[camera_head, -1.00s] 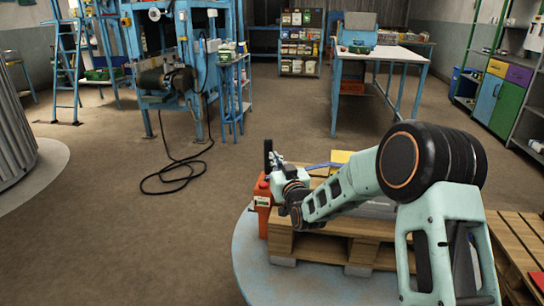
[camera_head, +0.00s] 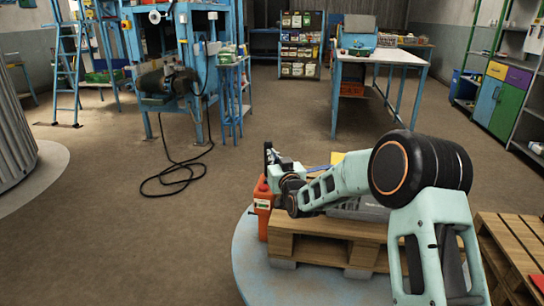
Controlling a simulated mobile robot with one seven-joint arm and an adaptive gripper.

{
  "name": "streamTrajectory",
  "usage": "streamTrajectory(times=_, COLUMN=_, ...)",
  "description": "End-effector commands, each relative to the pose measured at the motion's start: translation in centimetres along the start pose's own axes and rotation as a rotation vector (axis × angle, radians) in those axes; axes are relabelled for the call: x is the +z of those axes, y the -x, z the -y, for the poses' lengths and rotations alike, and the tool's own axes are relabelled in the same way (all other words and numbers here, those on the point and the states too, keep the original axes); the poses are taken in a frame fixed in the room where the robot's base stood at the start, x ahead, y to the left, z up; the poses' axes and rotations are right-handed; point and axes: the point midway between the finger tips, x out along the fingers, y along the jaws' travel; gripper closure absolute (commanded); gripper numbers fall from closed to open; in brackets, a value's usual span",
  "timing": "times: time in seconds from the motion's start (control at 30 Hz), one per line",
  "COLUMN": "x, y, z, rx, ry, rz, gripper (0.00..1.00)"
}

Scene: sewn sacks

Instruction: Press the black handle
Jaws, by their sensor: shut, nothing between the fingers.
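A small black upright piece (camera_head: 267,154), perhaps the black handle, shows just above the orange-red canister (camera_head: 263,208) at the left end of the pallet. My gripper (camera_head: 274,157) is at this black piece, at the far end of my pale green arm. Its fingers are small in the picture and look shut, with nothing seen in them. I cannot tell whether they touch the black piece. My wrist and forearm hide much of what lies behind them.
A wooden pallet (camera_head: 325,226) stands on a round blue platform (camera_head: 250,262), with a grey object (camera_head: 362,209) on it. Another pallet (camera_head: 512,245) is at right. A black cable (camera_head: 180,178) lies on the open floor at left. A white-topped table (camera_head: 385,57) stands behind.

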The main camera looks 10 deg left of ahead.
Motion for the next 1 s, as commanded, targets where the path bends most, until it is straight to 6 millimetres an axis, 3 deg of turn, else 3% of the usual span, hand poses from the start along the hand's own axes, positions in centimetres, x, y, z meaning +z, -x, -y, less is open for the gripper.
streamTrajectory(times=0.57, x=-0.8, y=-1.2, z=-0.7, rx=0.002, ry=-0.052, rz=0.099, gripper=1.0)
streamTrajectory(times=1.0, x=-0.7, y=-3.8, z=-2.0, rx=0.002, ry=-0.142, rz=0.275, gripper=1.0)
